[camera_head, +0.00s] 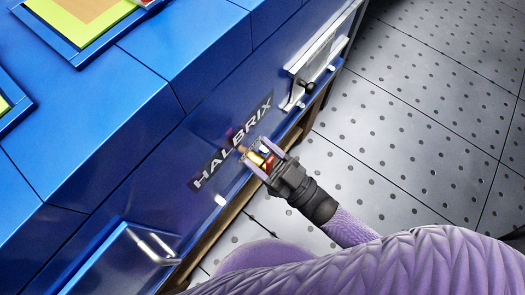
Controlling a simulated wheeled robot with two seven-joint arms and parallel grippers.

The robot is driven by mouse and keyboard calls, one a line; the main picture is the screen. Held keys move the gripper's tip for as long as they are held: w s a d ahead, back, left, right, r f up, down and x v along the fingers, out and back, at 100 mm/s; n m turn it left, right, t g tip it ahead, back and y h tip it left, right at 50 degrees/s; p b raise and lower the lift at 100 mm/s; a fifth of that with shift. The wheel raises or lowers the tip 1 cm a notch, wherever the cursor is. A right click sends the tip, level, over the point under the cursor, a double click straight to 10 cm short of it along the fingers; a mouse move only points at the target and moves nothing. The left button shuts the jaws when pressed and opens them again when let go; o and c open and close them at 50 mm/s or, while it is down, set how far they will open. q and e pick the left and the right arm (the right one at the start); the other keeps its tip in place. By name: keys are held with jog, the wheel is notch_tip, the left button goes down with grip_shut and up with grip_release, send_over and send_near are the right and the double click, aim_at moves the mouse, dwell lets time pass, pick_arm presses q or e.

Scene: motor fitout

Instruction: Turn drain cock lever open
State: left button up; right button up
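The drain cock (256,158) is a small brass-coloured fitting on the blue panel, by the HALBRIX lettering. A red part, which looks like its lever (269,163), shows close to the gripper's palm. My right gripper (256,156) reaches in from the lower right, with its two fingers apart on either side of the fitting. I cannot tell whether either finger touches the lever. The fingers and palm hide part of the cock, and the lever's exact angle is too small to read. My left gripper is out of view.
The blue HALBRIX housing (110,125) fills the left side. A bright handle (152,247) stands out at lower left, and a black latch (303,84) sits on a light plate at upper right. Perforated grey floor (420,110) lies clear to the right.

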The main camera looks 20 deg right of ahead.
aim_at(271, 165)
jog(key=v, duration=0.7)
jog(key=shift+s+d+f, duration=0.1)
jog(key=shift+d, duration=0.05)
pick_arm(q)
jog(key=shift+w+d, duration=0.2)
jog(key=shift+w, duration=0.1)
pick_arm(e)
jog(key=shift+v, duration=1.3)
